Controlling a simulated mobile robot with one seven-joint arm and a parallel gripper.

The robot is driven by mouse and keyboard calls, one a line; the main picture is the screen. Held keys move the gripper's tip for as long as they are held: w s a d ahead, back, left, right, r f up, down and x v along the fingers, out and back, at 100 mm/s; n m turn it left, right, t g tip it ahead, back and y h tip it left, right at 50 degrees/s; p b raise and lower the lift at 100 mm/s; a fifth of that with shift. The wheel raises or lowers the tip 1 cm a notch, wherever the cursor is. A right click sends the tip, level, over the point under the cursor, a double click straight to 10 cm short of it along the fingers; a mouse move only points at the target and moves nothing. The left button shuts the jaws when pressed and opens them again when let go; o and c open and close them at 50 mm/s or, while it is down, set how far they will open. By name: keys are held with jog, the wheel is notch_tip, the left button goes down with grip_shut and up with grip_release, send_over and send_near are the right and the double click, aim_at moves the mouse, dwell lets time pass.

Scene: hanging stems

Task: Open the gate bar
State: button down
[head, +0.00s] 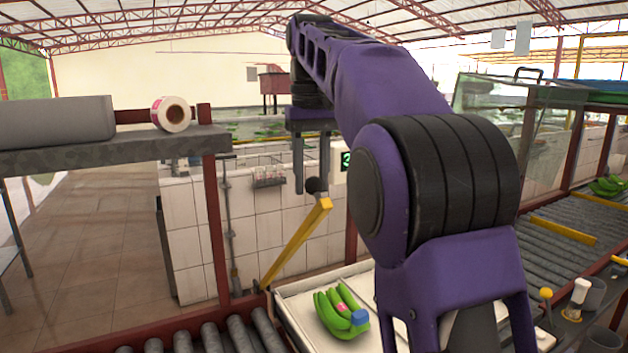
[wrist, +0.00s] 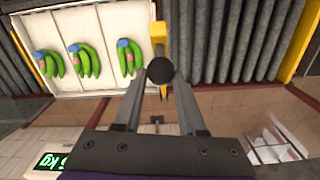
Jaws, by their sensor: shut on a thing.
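The gate bar is a yellow bar (head: 296,243) with a round black knob (head: 316,186) at its upper end. In the head view it slants up to the right from a low pivot beside the rollers, so it stands tilted, neither flat nor upright. My gripper (head: 312,184) points down with its two fingers at the knob and is shut on it. In the wrist view the black knob (wrist: 161,70) sits between the fingertips, and the yellow bar (wrist: 158,34) shows just beyond it, foreshortened. My arm hides part of the scene on the right in the head view.
A white tray (head: 293,304) holds green bananas (head: 340,314); the wrist view shows several bunches. Grey rollers (head: 235,335) lie at front left, with more conveyor rollers (head: 545,250) at right. A shelf with a tape roll (head: 171,114) stands left. A digital display (wrist: 60,160) is near.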

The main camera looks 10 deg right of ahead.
jog(key=shift+a+f, duration=0.15)
jog(key=shift+c, duration=2.4)
grip_release()
jog(key=shift+w+a, duration=0.1)
jog(key=shift+w, duration=0.05)
